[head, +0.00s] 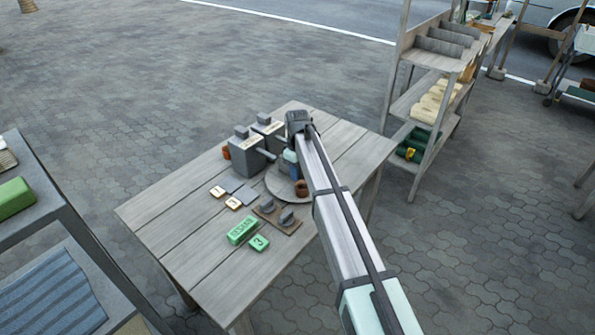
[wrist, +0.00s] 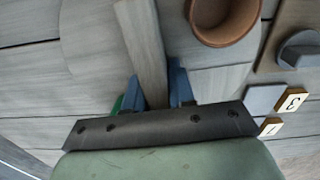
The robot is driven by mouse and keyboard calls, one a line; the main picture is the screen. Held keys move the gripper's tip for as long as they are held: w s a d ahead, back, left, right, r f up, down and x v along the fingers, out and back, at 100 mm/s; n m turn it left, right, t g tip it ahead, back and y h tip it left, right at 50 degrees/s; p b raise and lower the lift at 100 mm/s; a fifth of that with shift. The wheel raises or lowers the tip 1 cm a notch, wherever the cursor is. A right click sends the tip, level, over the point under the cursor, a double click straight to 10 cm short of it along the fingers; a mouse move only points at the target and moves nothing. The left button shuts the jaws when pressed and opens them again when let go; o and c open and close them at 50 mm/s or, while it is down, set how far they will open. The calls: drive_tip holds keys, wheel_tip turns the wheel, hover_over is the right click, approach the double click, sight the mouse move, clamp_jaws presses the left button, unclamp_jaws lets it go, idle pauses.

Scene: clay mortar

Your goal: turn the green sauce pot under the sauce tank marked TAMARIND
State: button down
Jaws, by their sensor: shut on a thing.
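A round wooden turntable (head: 277,194) sits on the table, partly hidden by my arm. My gripper (wrist: 156,88) has its blue fingers on both sides of an upright-looking grey wooden bar (wrist: 142,45) and is shut on it, over the turntable. A brown pot (head: 301,189) stands on the turntable; it also shows in the wrist view (wrist: 225,18). A green sliver (wrist: 118,104) beside the left finger may be the green sauce pot, mostly hidden. Two grey sauce tanks (head: 246,154) (head: 268,132) stand behind and left of the turntable; no marking on them is readable.
Dark knobs on a brown board (head: 278,217), number tiles (head: 233,202), a green lettered block (head: 243,230) and a green tile (head: 258,243) lie in front of the turntable. The left of the table (head: 165,210) is bare. A shelf (head: 432,100) stands at right.

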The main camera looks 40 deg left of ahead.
idle(0.6)
drive_tip(key=c, duration=1)
unclamp_jaws()
drive_tip(key=shift+c, duration=0.2)
drive_tip(key=shift+r, duration=0.15)
wheel_tip(320, 180, up, 14)
drive_tip(key=shift+f, duration=0.2)
